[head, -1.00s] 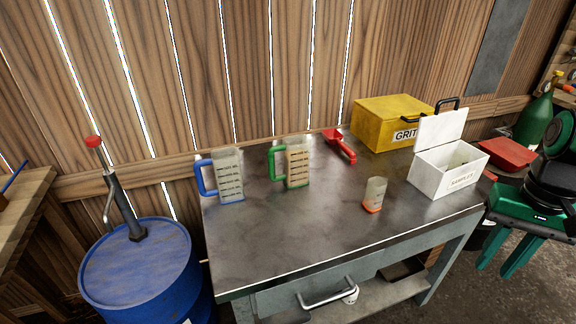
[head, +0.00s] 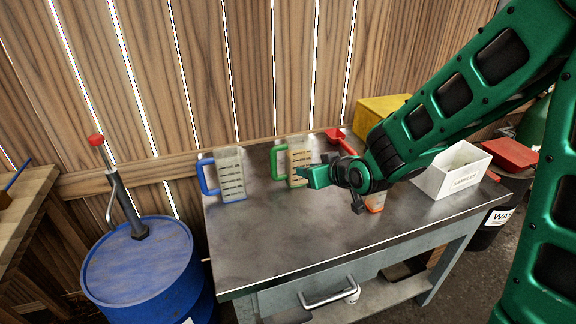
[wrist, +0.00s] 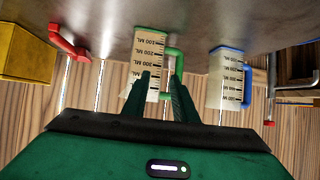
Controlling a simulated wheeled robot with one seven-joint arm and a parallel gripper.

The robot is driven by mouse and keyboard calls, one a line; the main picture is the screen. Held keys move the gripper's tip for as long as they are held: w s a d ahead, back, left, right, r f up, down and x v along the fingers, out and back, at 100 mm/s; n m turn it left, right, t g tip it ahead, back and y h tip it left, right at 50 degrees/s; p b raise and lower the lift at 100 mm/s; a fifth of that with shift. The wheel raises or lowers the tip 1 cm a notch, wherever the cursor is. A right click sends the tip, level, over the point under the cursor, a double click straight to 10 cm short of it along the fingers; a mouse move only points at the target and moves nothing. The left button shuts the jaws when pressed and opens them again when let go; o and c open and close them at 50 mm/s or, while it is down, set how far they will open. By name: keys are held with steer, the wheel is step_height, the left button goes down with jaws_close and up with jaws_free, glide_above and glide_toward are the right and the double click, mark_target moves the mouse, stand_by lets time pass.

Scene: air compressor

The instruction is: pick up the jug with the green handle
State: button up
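The jug with the green handle (head: 299,158) stands upright on the workbench; its clear body has dark measuring marks and a tan look. Its green handle (head: 277,163) is on its left side. In the wrist view, which is upside down, the jug (wrist: 150,48) is straight ahead, with its handle to the right. My gripper (head: 306,178) is at the jug's right side in the head view and hides part of its lower body. In the wrist view my gripper (wrist: 161,75) has its two green fingers apart, pointing at the jug. I cannot tell whether they touch it.
A jug with a blue handle (head: 230,175) stands to the left. A small beaker with orange at its base (head: 376,202) is partly behind my arm. A red scoop (head: 338,138), a yellow box (head: 378,112) and a white box (head: 450,178) are also on the workbench (head: 265,245). Its front left is clear.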

steer(key=t+y, duration=0.1)
glide_toward(275, 165)
steer(key=shift+n, duration=0.4)
steer(key=x, duration=1)
steer(key=shift+w+a+f, duration=0.15)
steer(key=shift+w+a, duration=0.1)
steer(key=shift+w, duration=0.05)
steer(key=shift+t+y, duration=0.3)
jaws_close()
